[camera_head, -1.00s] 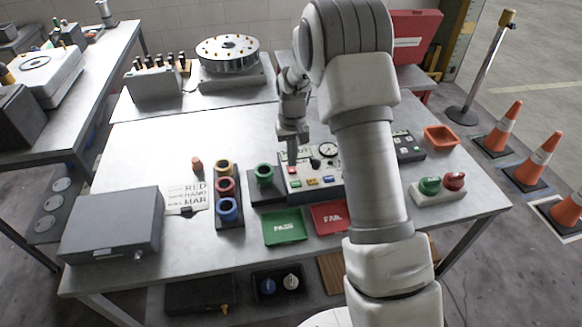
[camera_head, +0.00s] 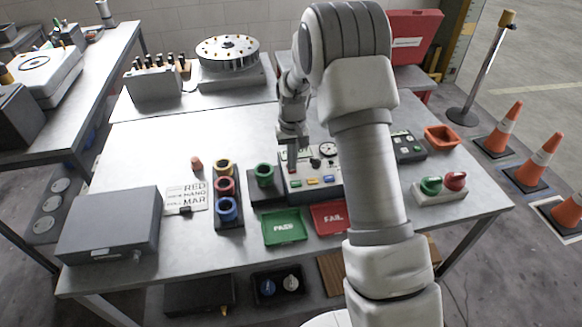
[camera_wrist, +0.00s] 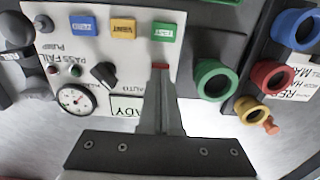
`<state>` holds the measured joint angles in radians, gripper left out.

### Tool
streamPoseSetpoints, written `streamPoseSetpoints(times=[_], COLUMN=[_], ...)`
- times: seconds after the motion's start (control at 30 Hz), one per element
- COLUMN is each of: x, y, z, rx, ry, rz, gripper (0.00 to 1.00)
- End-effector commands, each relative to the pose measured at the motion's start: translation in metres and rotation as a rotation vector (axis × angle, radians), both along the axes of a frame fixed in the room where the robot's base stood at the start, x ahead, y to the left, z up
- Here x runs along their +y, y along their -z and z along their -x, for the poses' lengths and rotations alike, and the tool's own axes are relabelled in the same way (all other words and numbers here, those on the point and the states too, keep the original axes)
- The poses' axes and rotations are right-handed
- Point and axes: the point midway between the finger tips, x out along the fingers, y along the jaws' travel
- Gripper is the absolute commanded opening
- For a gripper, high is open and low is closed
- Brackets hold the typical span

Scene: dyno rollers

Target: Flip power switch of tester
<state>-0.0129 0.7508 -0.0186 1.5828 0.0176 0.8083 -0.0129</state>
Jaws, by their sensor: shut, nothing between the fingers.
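The tester (camera_head: 322,186) is a light panel box at the middle of the table. In the wrist view its panel (camera_wrist: 215,50) carries a blue button (camera_wrist: 83,24), a yellow button (camera_wrist: 123,28), a green button (camera_wrist: 164,32), a black knob (camera_wrist: 104,74) and a round gauge (camera_wrist: 76,98). A small red part (camera_wrist: 160,66), perhaps the power switch, shows right at my fingertips. My gripper (camera_head: 292,166) points down over the panel's left side; in the wrist view its fingers (camera_wrist: 160,76) are together and empty. Touch and switch position cannot be told.
A green ring holder (camera_head: 264,176) and a stand of coloured rings (camera_head: 226,186) are left of the tester. Green (camera_head: 285,227) and red (camera_head: 328,216) trays lie in front. A red-green button box (camera_head: 440,189) is right. My arm hides part of the table.

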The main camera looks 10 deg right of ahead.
Motion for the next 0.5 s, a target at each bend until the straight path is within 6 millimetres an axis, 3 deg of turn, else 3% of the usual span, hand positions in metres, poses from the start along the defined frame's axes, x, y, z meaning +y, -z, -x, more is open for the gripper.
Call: streamPoseSetpoints(times=[0.5], x=[0.0], y=[0.0051], z=[-0.0001], rx=[0.0], ry=[0.0], rz=[0.0], gripper=[0.0])
